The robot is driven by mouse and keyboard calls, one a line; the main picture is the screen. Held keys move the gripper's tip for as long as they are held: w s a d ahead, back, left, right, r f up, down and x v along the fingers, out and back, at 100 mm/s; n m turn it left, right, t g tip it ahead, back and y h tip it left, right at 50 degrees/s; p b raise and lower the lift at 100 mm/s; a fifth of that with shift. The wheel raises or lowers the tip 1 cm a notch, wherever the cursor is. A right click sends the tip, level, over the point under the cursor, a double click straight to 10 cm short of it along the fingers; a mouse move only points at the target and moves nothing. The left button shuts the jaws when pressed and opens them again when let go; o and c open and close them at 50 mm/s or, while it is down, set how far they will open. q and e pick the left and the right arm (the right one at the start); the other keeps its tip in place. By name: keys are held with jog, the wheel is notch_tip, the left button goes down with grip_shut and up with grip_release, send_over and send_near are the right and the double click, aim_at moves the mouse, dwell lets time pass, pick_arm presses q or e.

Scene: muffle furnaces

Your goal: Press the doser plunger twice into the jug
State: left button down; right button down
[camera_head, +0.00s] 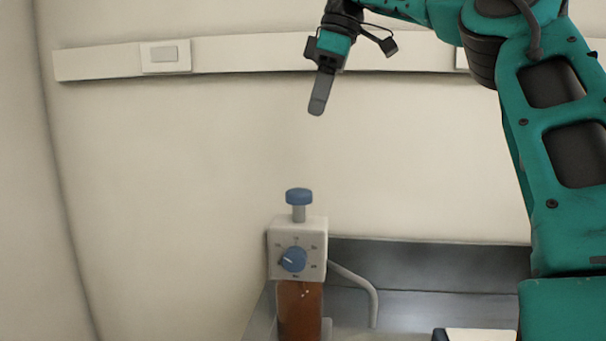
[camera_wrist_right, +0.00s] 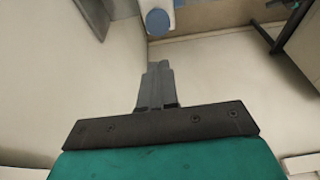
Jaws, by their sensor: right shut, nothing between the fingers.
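The doser has an amber bottle (camera_head: 300,312), a white head block (camera_head: 312,236) with a blue dial (camera_head: 293,259), and a bent grey spout (camera_head: 371,292) reaching down to the right. Its blue plunger (camera_head: 298,196) stands raised on a grey stem; its round top also shows in the right wrist view (camera_wrist_right: 158,22). My right gripper (camera_head: 318,103) is shut and empty, fingers pointing down, well above the plunger in the head view. Its closed fingers (camera_wrist_right: 157,72) show in the wrist view, apart from the plunger. I cannot make out the jug. My left gripper is out of view.
A grey metal recess or tray (camera_head: 430,262) lies behind and right of the doser. A pale block (camera_head: 480,335) is cut off at the bottom edge. A wall rail (camera_head: 230,54) with a socket plate runs behind my gripper. The space between gripper and plunger is clear.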

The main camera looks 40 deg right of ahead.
send_near(306, 192)
jog(key=w+f, duration=0.1)
jog(key=w+a+f, duration=0.1)
jog(key=f, duration=0.1)
jog(key=w+a+f, duration=0.1)
jog(key=f, duration=0.1)
jog(key=shift+f, duration=0.6)
notch_tip(306, 192, down, 4)
jog(key=shift+s+r+b, duration=0.1)
jog(key=shift+b, duration=0.95)
jog(key=shift+s, duration=0.1)
jog(key=shift+f, duration=0.25)
